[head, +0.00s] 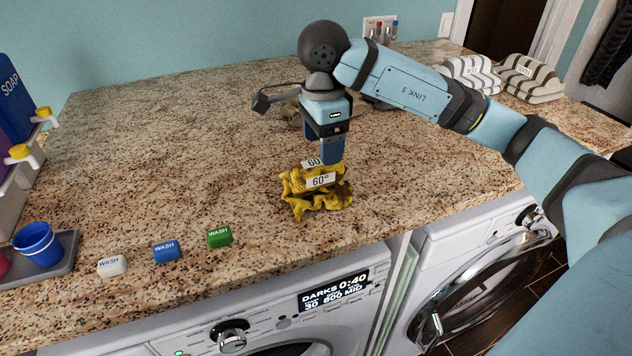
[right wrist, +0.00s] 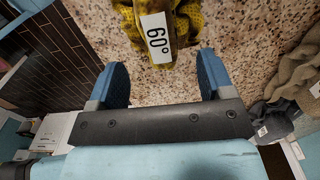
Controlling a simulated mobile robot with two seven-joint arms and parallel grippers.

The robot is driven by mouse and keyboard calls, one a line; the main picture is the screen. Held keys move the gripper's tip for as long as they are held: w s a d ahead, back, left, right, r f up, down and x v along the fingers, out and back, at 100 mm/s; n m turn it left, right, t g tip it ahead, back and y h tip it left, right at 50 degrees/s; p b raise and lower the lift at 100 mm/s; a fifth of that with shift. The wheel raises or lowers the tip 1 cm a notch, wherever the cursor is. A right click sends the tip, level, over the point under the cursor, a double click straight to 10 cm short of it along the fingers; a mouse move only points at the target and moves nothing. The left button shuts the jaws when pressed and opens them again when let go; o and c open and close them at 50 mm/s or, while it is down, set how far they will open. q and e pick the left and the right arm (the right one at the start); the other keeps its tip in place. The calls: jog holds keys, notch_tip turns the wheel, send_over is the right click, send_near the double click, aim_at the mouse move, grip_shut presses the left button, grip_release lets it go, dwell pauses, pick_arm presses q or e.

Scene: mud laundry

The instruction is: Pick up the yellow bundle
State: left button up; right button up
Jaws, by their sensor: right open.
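The yellow bundle (head: 318,196) is a crumpled cloth with white "60°" labels, lying on the speckled countertop near its front edge. My right gripper (head: 332,158) points down just above and behind it. In the right wrist view the bundle (right wrist: 184,22) shows at the top, ahead of and between the two blue fingers of my right gripper (right wrist: 158,80). The fingers are apart with nothing between their tips that I can see gripped. My left gripper is not in view.
White, blue and green WASH blocks (head: 165,251) sit left on the counter (head: 180,150). A blue cup (head: 38,243) stands on a grey tray at far left. Grey-brown cloth (head: 290,108) lies behind my gripper. Striped bundles (head: 532,76) are at back right. Washing machines are below the front edge.

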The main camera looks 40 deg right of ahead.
aim_at(321, 168)
jog(key=shift+f+p, duration=0.7)
jog(key=shift+f, duration=2.45)
jog(key=shift+c, duration=0.4)
jog(key=c, duration=0.9)
